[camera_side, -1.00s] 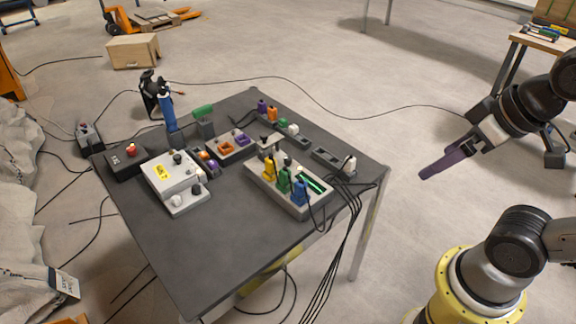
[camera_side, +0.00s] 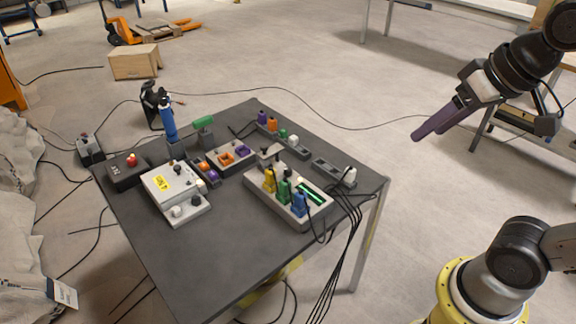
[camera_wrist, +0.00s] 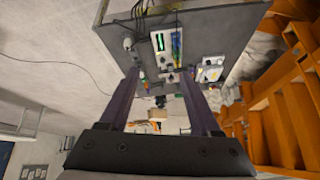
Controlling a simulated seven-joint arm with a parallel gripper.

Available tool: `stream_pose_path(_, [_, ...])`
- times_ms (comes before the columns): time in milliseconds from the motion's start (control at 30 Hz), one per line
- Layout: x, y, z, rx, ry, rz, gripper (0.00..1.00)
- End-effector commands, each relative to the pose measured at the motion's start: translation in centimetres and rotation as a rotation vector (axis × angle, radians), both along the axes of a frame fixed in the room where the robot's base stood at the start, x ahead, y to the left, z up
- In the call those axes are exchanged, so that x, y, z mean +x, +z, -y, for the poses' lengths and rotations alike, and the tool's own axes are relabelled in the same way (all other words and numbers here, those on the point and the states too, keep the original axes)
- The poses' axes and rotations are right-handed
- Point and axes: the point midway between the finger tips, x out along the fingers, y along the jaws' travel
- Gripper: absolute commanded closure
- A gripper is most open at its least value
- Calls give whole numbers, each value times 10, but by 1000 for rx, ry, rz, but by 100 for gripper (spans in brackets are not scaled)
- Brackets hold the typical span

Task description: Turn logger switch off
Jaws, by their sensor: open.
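A dark table (camera_side: 190,275) carries the devices. A grey-white box (camera_side: 163,180) with a yellow label and black knob stands at the left of it. A long grey box (camera_side: 272,205) with a green lit strip (camera_side: 312,193) and yellow, green and blue plugs stands near the middle. I cannot tell which small part is the logger switch. My gripper (camera_side: 428,133) is open and empty, in the air to the right of the table, well apart from the devices. In the wrist view my gripper (camera_wrist: 159,78) shows two separated purple fingers, with the table (camera_wrist: 222,30) beyond them.
A black box with a red button (camera_side: 131,160), a blue-handled tool (camera_side: 167,122) and a row of coloured plugs (camera_side: 272,125) stand along the back. Cables (camera_side: 340,245) hang over the right edge. The table's front is bare.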

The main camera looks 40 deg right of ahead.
Motion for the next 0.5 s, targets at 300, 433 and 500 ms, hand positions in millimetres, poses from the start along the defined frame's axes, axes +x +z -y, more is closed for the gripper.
stream_pose_path(300, [110, 50, 1, 88, -172, -79, 36])
stream_pose_path(433, [162, 51, 2, 113, -234, -125, 36])
stream_pose_path(500, [189, 46, 2, 123, -265, -150, 36])
